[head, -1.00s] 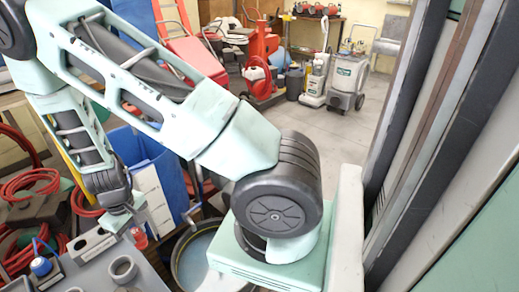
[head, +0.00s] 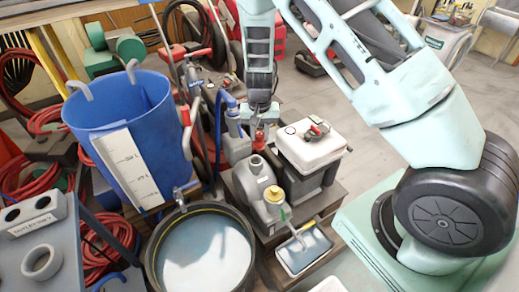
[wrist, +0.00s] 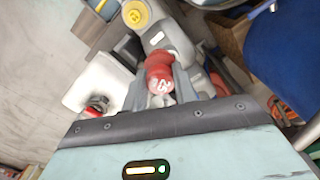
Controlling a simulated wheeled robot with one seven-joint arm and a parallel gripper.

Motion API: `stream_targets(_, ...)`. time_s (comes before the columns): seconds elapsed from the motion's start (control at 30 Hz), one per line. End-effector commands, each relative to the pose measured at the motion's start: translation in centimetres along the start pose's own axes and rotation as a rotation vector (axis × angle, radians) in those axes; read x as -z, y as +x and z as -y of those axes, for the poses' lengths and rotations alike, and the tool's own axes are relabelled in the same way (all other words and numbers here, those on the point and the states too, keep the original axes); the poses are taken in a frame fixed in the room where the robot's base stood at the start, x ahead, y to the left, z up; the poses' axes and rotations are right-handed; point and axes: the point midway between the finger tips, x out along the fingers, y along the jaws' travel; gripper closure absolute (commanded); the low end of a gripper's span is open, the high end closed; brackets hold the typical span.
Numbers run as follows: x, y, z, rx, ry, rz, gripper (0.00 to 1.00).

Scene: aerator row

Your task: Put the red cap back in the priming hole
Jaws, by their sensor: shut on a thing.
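My gripper (head: 258,118) is shut on the red cap (head: 259,136), which also shows between the fingers in the wrist view (wrist: 159,75), with pale marks on its end. The gripper hangs just behind and above a grey pump body (head: 250,190). The pump has a short open round neck (head: 257,165), which looks like the priming hole, and a yellow cap (head: 274,194) in front of it. The red cap is apart from the neck in the head view. In the wrist view the yellow cap (wrist: 135,14) shows beyond the red cap, and the neck's opening is not clear.
A white-topped unit (head: 310,145) stands close right of the gripper. A blue hose (head: 218,125) rises on the left. A tub of cloudy liquid (head: 203,255) and a blue bin (head: 130,125) are left of the pump. A grey stand with holes (head: 35,240) is at lower left.

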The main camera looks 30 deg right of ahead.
Motion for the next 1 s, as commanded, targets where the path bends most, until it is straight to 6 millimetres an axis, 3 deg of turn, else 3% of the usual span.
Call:
stream_targets(0.03,1.1,2.7,0.3,0.002,0.050,-0.003,0.98)
stream_targets(0.3,5.4,6.9,0.9,0.001,0.323,-0.002,0.98)
stream_targets(0.53,7.0,7.8,0.9,0.001,0.446,0.000,0.98)
stream_targets(1.0,7.1,9.4,0.9,0.000,0.463,0.001,0.98)
